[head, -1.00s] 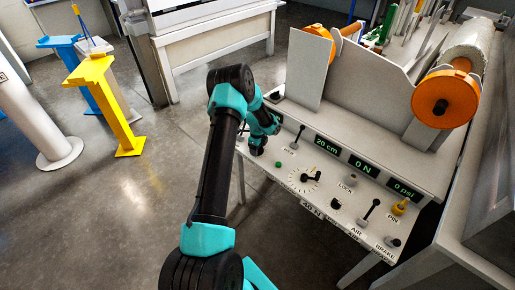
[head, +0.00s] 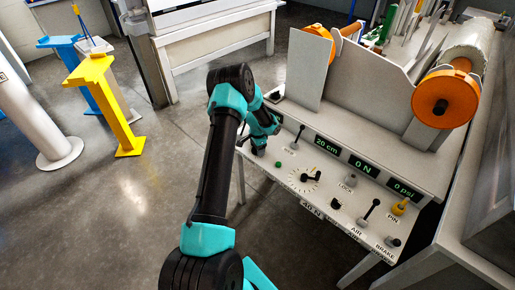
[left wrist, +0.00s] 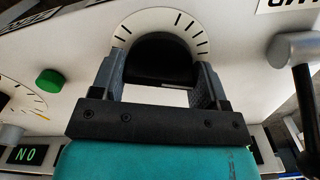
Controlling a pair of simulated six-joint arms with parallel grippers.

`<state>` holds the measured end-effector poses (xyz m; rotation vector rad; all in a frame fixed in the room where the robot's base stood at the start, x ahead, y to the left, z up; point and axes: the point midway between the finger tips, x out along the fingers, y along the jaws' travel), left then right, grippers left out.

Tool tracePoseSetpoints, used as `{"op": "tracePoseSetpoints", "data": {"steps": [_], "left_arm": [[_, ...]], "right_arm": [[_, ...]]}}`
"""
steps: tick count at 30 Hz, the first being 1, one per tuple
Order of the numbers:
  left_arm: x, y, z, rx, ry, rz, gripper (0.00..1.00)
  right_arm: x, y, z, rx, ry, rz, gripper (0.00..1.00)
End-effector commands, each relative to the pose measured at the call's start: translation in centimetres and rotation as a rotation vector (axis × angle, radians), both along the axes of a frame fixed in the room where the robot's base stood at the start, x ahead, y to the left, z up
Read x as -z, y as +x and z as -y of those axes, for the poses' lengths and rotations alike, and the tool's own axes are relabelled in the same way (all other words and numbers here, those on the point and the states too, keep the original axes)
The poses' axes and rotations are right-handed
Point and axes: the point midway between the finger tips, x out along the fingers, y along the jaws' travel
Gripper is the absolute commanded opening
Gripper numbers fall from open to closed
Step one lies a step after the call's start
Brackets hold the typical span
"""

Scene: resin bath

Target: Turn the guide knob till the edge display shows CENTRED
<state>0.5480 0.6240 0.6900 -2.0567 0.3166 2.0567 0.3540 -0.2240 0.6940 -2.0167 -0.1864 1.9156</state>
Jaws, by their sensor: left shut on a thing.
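The guide knob (left wrist: 160,60) is a black knob inside a white dial ring with black tick marks in the left wrist view. My left gripper (left wrist: 158,78) has a finger on each side of the knob and is shut on it. In the head view my left gripper (head: 258,148) is at the left end of the console, where my arm largely hides the knob. I cannot read an edge display in either view; the word CENTRED is not visible. My right gripper is not in view.
The console panel (head: 283,186) carries a green button (head: 278,164), a second dial with a black pointer (head: 311,177), levers and a yellow pin (head: 399,207). Displays read 20 cm (head: 326,146), 0 N (head: 363,166) and 0 psi (head: 403,190). An orange-ended roller (head: 441,100) stands above.

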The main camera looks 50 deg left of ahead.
Motion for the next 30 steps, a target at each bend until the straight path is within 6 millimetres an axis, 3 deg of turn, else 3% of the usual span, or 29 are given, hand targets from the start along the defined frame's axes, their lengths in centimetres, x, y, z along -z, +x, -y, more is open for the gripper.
{"op": "tracePoseSetpoints", "data": {"steps": [13, 30], "left_arm": [[0.01, 0.03, 0.02, -0.312, 0.0, 0.001, 0.44], [0.02, 0.03, 0.02, -0.373, 0.0, 0.001, 0.44]], "right_arm": [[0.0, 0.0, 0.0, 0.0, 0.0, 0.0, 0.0], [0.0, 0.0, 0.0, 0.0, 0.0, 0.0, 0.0]]}}
